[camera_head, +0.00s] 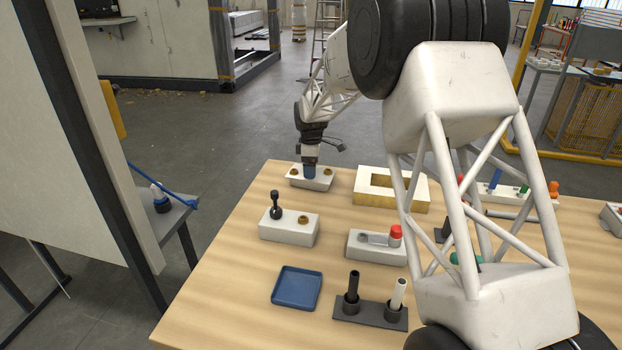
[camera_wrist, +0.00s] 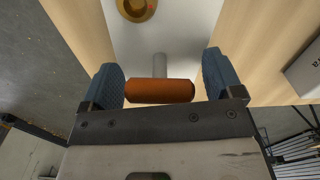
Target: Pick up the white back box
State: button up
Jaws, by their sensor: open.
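The white back box (camera_head: 318,184) stands at the far left of the wooden table, with brass round fittings on top. In the wrist view the white box (camera_wrist: 192,32) lies beyond my fingers with one brass fitting showing. My gripper (camera_head: 310,176) is at the middle of the box, pointing down. In the wrist view my gripper (camera_wrist: 163,78) is open, with blue finger pads either side of an orange cylinder (camera_wrist: 160,91) with a grey stem. I cannot tell whether the pads touch it. In the head view my fingers hide this piece.
A pale box with a square opening (camera_head: 408,190) is to the right. In front are a white box with a black peg (camera_head: 289,231), a white box with a red-capped piece (camera_head: 372,250), a blue tray (camera_head: 297,288) and a dark peg holder (camera_head: 370,314). My arm hides part of the table's right side.

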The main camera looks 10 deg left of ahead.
jog(key=shift+f, duration=0.2)
dwell(0.4)
jog(key=c, duration=1.3)
